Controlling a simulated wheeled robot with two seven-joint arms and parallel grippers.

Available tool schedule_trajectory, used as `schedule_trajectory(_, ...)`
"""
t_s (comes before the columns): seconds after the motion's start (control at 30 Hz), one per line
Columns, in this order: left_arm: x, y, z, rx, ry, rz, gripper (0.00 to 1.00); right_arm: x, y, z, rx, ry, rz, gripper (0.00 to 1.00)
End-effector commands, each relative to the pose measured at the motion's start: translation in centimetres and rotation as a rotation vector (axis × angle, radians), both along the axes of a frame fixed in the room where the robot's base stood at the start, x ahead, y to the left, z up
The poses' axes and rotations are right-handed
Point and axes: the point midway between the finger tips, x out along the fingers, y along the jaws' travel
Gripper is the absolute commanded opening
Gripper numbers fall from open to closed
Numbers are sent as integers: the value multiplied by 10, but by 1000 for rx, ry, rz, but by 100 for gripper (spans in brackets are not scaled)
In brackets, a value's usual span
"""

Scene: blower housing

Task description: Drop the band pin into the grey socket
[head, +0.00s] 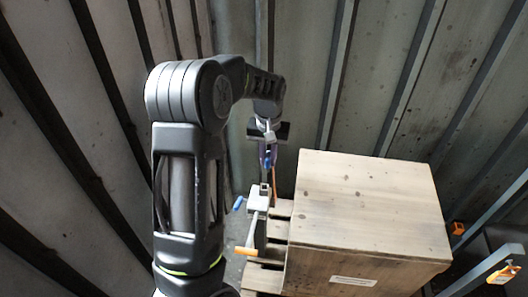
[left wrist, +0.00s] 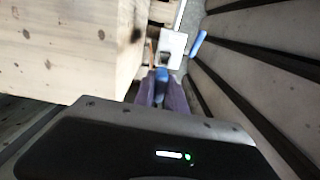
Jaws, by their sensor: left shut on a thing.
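My left gripper (head: 268,156) hangs beside the wooden crate and is shut on a small blue piece, which I take for the band pin (head: 266,161). The left wrist view shows the band pin (left wrist: 161,77) between the purple fingertips (left wrist: 161,90); its lower end is hidden. A light grey block with a small dark square opening, which looks like the grey socket (head: 259,198), is below the gripper. It also shows in the left wrist view (left wrist: 175,44), beyond the fingertips. The pin appears apart from the socket. My right gripper is not in view.
A large wooden crate (head: 365,205) stands right of the socket on a pallet (head: 277,228). A blue handle (head: 239,204) and an orange-ended handle (head: 246,251) stick out near the socket. Ribbed metal walls close in behind and left. An orange item (head: 502,273) is at far right.

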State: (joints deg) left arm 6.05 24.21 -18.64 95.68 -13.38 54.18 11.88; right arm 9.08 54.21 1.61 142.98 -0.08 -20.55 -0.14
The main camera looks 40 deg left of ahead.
Motion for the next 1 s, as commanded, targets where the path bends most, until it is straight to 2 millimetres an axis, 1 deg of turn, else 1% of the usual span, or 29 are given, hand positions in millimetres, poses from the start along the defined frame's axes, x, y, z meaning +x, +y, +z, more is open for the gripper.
schedule_trajectory(0.03,-3,6,0,0,-1,15,0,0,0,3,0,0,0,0)
schedule_trajectory(0.13,-7,10,-4,1,0,28,0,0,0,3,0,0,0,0)
schedule_trajectory(0.57,-7,10,-6,3,-1,27,0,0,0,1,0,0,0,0)
schedule_trajectory(0.77,-6,10,-12,2,0,27,0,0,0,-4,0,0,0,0)
schedule_trajectory(1.0,-7,10,-27,3,-1,27,0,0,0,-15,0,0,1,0)
